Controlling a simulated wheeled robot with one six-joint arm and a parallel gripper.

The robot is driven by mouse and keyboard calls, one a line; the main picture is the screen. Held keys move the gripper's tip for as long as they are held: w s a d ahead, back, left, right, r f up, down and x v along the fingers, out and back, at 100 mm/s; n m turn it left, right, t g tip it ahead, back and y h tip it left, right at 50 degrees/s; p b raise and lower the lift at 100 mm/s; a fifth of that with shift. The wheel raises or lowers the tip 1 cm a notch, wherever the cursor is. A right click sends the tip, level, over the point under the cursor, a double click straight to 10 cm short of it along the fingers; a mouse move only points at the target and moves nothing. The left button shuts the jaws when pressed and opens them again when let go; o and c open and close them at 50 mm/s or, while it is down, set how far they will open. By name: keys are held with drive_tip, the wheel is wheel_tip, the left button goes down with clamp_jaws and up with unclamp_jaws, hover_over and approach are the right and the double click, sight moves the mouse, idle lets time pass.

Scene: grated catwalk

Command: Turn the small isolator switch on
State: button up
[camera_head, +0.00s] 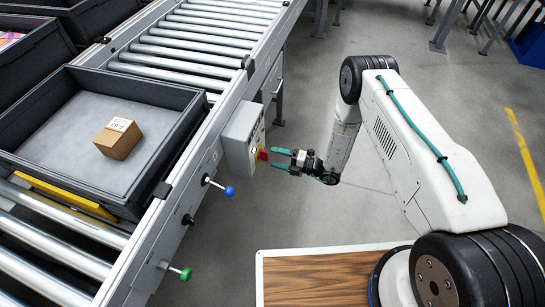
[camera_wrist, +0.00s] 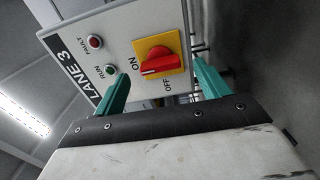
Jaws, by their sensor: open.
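The small isolator switch has a red knob (camera_wrist: 160,62) on a yellow plate (camera_wrist: 150,43), on the front of a grey control box. ON is printed to the left of the plate and OFF below it in the wrist view. The knob's ridge lies roughly across that view, its pale-marked end toward ON. In the head view the red knob (camera_head: 263,155) shows at the box's right side. My gripper (camera_head: 273,158) is open in front of it. In the wrist view my gripper (camera_wrist: 161,74) has one teal finger on each side of the knob; I cannot tell whether they touch it.
The grey box (camera_head: 238,140), labelled LANE 3, is fixed to a roller conveyor (camera_head: 208,38). Red FAULT (camera_wrist: 95,42) and green RUN (camera_wrist: 110,70) lamps sit beside the switch. Blue (camera_head: 229,191) and green (camera_head: 186,273) knobs stick out below. A tray (camera_head: 120,88) holds a carton (camera_head: 118,138).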

drive_tip(key=shift+v, duration=2.55)
